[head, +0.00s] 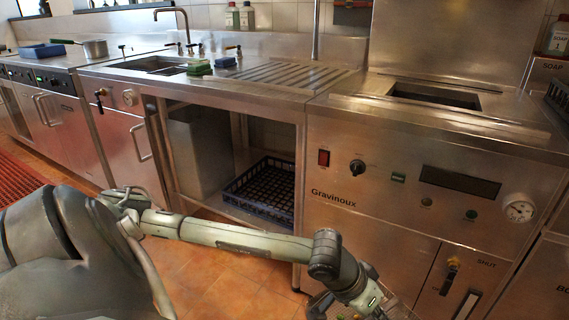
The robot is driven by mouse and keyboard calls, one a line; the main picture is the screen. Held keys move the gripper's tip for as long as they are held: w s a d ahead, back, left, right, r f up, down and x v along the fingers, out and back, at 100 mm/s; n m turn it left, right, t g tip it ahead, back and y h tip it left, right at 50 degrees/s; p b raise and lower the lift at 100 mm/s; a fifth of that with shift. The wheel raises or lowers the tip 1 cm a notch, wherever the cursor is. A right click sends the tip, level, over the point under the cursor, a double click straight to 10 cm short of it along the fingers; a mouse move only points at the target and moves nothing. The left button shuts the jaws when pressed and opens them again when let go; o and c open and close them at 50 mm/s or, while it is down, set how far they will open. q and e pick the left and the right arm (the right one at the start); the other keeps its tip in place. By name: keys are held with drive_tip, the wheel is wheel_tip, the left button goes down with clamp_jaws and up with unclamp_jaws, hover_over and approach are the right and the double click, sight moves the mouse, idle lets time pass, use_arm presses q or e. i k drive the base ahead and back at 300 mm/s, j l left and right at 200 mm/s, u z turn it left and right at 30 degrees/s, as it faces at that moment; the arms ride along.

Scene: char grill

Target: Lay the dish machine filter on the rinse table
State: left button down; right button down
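The rinse table (235,84) is a steel counter with a sink and a ribbed draining area (290,75). To its right stands the steel dish machine (400,150), with a dark rectangular opening (435,95) in its top. I cannot clearly make out the filter. A greyish piece (400,311) at the bottom edge is cut off and too small to identify. My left arm reaches across from the left, low in front of the machine. My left gripper (345,308) is mostly cut off by the bottom edge, so its fingers cannot be judged. My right gripper is not in view.
A green sponge (199,68) and a tall tap (180,25) are by the sink. A dark rack (262,188) sits on the open shelf below. Bottles (246,17) stand behind. The ribbed area is clear. A red mat (22,180) lies at left.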

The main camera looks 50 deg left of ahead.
sight(287, 73)
drive_tip(key=k+j+z, duration=0.1)
drive_tip(key=j, duration=0.3)
drive_tip(key=k+j, duration=0.1)
drive_tip(key=j, duration=0.3)
drive_tip(key=k+j+z, duration=0.15)
drive_tip(key=j, duration=0.7)
drive_tip(key=k+j+z, duration=0.15)
drive_tip(key=j, duration=0.2)
drive_tip(key=k+j, duration=0.15)
drive_tip(key=j, duration=0.25)
drive_tip(key=k+j+z, duration=0.15)
drive_tip(key=j, duration=0.25)
